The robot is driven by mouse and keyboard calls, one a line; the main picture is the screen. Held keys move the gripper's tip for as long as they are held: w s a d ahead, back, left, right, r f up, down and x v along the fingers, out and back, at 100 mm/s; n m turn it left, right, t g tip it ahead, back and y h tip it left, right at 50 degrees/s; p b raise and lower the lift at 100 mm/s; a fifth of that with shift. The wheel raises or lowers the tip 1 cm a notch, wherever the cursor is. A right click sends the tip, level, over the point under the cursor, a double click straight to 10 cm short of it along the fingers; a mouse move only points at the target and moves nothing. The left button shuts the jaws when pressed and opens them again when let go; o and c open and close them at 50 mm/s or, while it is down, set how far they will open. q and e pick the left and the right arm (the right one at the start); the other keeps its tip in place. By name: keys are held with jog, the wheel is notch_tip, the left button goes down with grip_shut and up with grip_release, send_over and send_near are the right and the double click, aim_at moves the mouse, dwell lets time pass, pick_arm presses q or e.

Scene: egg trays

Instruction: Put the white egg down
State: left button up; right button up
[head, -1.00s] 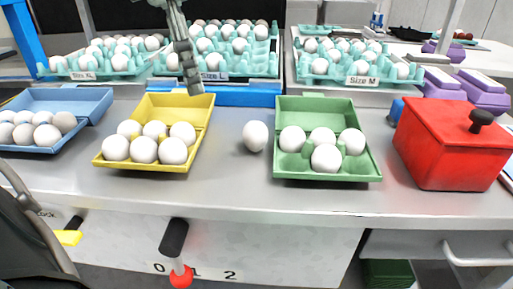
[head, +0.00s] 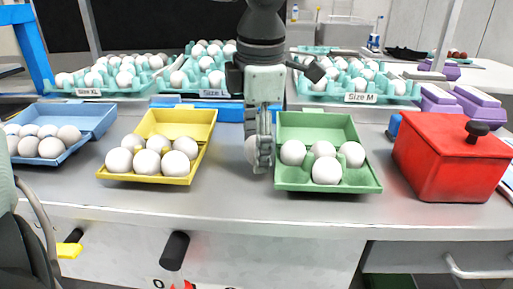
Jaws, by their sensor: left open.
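The white egg (head: 250,149) stands on the grey counter between the yellow carton and the green carton, partly hidden behind my gripper. My left gripper (head: 263,165) comes down from above with its fingers pointing down at the egg. It is open. The visible finger overlaps the right side of the egg in the picture; I cannot tell whether it touches. The open green carton (head: 284,182) just right of the gripper holds several white eggs. My right gripper is not in view.
An open yellow carton (head: 183,124) and an open blue carton (head: 88,113) with white eggs stand to the left. A red pot (head: 440,165) with a lid stands to the right. Teal egg trays (head: 380,98) line the back. The counter front (head: 225,207) is clear.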

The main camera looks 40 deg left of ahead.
pick_arm(q)
jog(key=shift+f, duration=0.4)
jog(key=shift+c, duration=0.3)
jog(key=c, duration=0.8)
jog(key=shift+o, duration=0.2)
notch_tip(320, 180, up, 10)
jog(key=shift+f, duration=0.1)
